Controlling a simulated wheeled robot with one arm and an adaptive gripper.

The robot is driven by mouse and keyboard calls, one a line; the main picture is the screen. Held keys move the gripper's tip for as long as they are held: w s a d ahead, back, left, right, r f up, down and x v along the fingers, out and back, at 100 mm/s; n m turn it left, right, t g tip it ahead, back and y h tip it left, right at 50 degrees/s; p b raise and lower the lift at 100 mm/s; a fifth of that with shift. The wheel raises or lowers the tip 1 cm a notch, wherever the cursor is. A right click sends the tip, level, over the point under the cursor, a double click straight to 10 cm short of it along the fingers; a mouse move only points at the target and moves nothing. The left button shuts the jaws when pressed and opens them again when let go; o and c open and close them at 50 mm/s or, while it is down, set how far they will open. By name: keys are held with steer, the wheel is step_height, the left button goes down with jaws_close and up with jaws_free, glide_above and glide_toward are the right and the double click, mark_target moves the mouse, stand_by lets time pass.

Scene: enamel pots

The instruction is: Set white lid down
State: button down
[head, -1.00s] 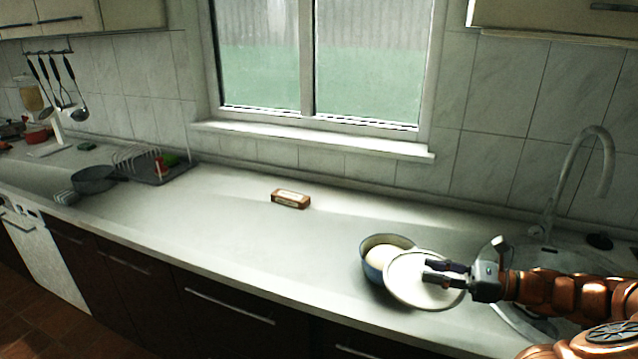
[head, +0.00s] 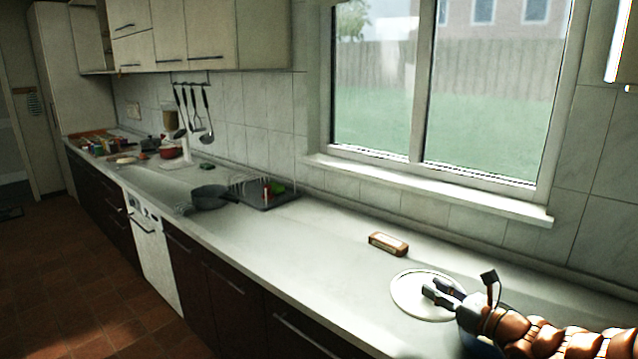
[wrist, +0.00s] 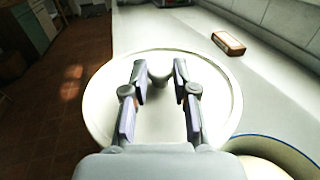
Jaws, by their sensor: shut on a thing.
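The white lid (head: 405,292) is a round disc with a thin darker rim and a small knob. It also fills the middle of the wrist view (wrist: 160,115). My gripper (head: 433,290) is shut on the lid's knob, with a finger on each side of it in the wrist view (wrist: 160,72). The lid looks about level over the countertop, left of the blue-rimmed pot. I cannot tell whether its underside touches the counter. The pot (wrist: 268,143) shows at the lower right of the wrist view, with something pale inside; my gripper mostly hides it in the head view.
A brown box-like item (head: 388,244) lies on the counter (head: 300,260) behind the lid. A grey pan (head: 210,197) and a dish rack (head: 262,195) stand farther left. The counter between pan and lid is clear. The front edge runs close by the lid.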

steer(key=shift+m+t+h, duration=0.4)
steer(key=shift+m+h, duration=0.1)
steer(key=shift+h, duration=0.2)
steer(key=a+f, duration=0.2)
steer(key=f, duration=0.1)
steer(key=w+a+f, duration=0.1)
steer(key=a+f, duration=0.2)
steer(key=w+a+f, duration=0.1)
steer(key=a+f, duration=0.2)
steer(key=shift+a, duration=0.1)
steer(key=shift+a+f, duration=0.3)
steer(key=shift+f, duration=0.15)
